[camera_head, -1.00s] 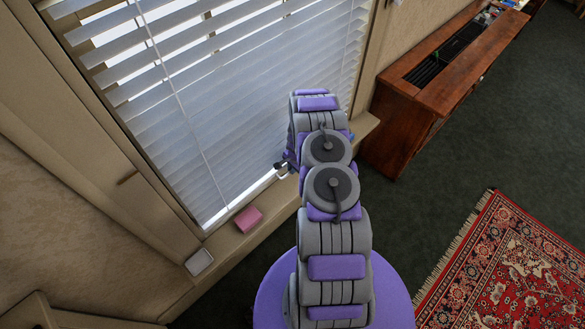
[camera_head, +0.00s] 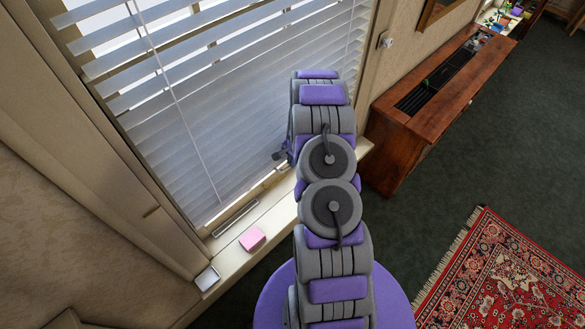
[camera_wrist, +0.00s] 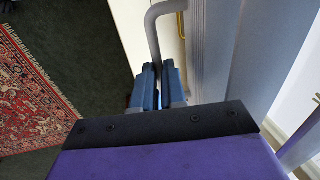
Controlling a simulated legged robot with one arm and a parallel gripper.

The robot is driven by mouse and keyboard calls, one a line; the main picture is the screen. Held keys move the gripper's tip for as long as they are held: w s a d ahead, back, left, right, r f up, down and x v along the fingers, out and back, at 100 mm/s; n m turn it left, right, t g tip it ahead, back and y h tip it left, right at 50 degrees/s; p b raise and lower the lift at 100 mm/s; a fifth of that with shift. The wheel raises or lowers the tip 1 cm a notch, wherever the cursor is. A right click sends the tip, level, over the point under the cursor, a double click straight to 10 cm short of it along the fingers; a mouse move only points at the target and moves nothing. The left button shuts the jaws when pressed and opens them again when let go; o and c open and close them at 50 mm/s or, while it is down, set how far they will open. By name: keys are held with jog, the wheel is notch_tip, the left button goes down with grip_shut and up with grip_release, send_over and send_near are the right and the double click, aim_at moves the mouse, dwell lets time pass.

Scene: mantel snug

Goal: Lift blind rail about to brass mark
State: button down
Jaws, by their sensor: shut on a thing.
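The white slatted blind (camera_head: 200,110) hangs over the window, with its bottom rail (camera_head: 240,197) a little above the sill at the left. My gripper (camera_head: 281,155) is at the blind's lower right, mostly hidden by my arm. In the wrist view, my gripper (camera_wrist: 160,88) has its blue fingers close together around the lower end of a grey bent handle (camera_wrist: 153,28). The handle's join to the rail cannot be made out. A thin yellow, brass-like strip (camera_wrist: 182,24) shows just right of the handle; I cannot tell if it is the mark.
A pink block (camera_head: 252,239) and a small white tray (camera_head: 207,278) sit on the sill (camera_head: 228,250). A wooden cabinet (camera_head: 425,110) stands to the right along the wall. A red patterned rug (camera_head: 505,275) lies on the dark floor, with bare floor between.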

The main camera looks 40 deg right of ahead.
notch_tip(320, 180, up, 26)
jog(key=p, duration=0.7)
jog(key=shift+p, duration=0.4)
jog(key=shift+w, duration=0.1)
jog(key=c, duration=1.2)
grip_release()
jog(key=shift+d, duration=0.1)
jog(key=s+r, duration=0.1)
jog(key=r, duration=0.4)
jog(key=s+r, duration=0.1)
jog(key=r, duration=0.5)
jog(key=s+r, duration=0.1)
jog(key=r, duration=0.4)
jog(key=shift+s+d+r+b, duration=0.1)
jog(key=shift+d+r+b, duration=0.1)
jog(key=shift+r+b, duration=0.2)
